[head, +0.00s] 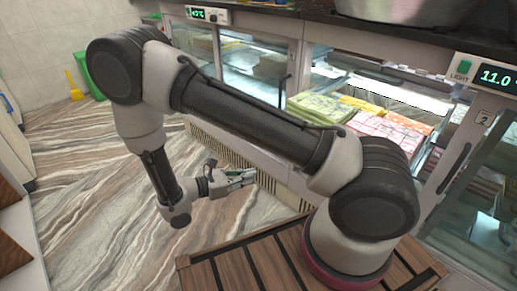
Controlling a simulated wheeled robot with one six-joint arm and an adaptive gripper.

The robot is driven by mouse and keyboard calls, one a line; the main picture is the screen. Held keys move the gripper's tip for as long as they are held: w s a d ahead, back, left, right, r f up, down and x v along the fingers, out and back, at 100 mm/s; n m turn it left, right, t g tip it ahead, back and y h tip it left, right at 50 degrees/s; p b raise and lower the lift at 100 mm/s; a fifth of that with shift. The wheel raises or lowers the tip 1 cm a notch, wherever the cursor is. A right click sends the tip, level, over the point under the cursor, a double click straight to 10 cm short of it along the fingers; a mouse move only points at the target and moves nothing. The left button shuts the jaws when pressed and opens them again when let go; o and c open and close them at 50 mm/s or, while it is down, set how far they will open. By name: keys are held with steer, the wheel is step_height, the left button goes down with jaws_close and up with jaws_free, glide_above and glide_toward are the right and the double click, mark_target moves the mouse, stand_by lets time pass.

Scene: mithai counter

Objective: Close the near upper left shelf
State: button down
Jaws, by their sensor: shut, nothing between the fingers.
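The glass-fronted sweets counter (478,98) runs along the right side. Its upper shelf level holds blocks of yellow-green sweets (322,106) and pink-and-white sweets (385,128) behind my arm. A dark vertical handle (453,168) is on the frame near the label "2". I cannot tell for certain which part is the near upper left shelf, or how far open it is; my arm hides part of the front. My gripper (243,178) is shut and empty. It hangs low in front of the counter's base, apart from the sweets.
A slatted wooden platform (232,270) is under my arm's base. A large metal pan (400,10) stands on the dark countertop. A green bin (93,72) and a yellow dustpan (74,88) stand at the back left. The striped marble floor (95,200) is clear at left.

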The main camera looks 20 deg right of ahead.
steer(key=w+a+n+t, duration=0.3)
steer(key=w+a+t, duration=0.1)
steer(key=w+t, duration=0.25)
steer(key=w+d+g, duration=0.1)
steer(key=w+d, duration=0.4)
steer(key=d, duration=0.7)
steer(key=shift+w+d+r+h, duration=0.15)
steer(key=shift+w+d+h, duration=0.15)
steer(key=shift+w+d, duration=0.1)
